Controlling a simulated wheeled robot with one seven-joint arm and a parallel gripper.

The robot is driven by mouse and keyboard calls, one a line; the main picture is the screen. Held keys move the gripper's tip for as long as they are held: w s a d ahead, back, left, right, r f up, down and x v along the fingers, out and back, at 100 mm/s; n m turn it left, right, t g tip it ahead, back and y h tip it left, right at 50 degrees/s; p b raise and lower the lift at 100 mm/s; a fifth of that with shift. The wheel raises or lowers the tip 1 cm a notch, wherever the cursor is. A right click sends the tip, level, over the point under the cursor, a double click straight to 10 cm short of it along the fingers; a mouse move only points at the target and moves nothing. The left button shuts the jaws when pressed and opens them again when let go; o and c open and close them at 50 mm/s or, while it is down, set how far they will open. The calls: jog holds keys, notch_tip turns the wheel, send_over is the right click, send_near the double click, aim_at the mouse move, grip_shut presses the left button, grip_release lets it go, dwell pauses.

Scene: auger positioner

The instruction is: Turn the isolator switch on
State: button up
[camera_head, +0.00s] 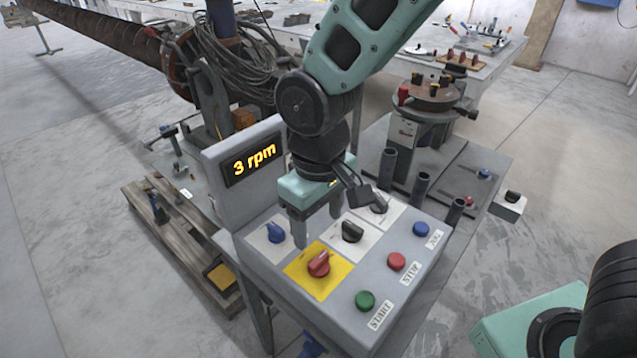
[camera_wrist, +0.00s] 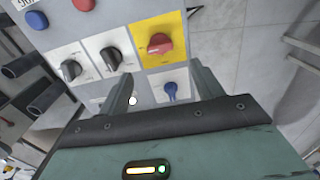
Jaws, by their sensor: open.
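A red rotary switch (camera_head: 319,263) on a yellow plate (camera_head: 301,276) sits at the front left of the grey control panel (camera_head: 330,310); it appears to be the isolator. In the wrist view the red switch (camera_wrist: 158,45) is at upper centre, beyond the fingertips. I cannot read its position marks. My gripper (camera_head: 318,224) is open and empty, above the panel behind the red switch. In the wrist view its two fingers (camera_wrist: 163,85) stand either side of a blue rotary switch (camera_wrist: 170,92), with no visible contact.
Green START (camera_head: 365,300), red STOP (camera_head: 397,262) and a blue button (camera_head: 421,229) line the right side.

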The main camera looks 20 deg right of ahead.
notch_tip(320, 180, up, 8)
jog(key=shift+f, duration=0.2)
jog(key=shift+s, duration=0.1)
dwell(0.3)
jog(key=s+d+f, duration=0.1)
jog(key=s+d, duration=0.1)
jog(key=s, duration=0.4)
jog(key=s+d+f+n, duration=0.1)
jog(key=s+d, duration=0.1)
jog(key=s, duration=0.5)
jog(key=shift+f+y, duration=0.3)
jog(key=shift+w, duration=0.1)
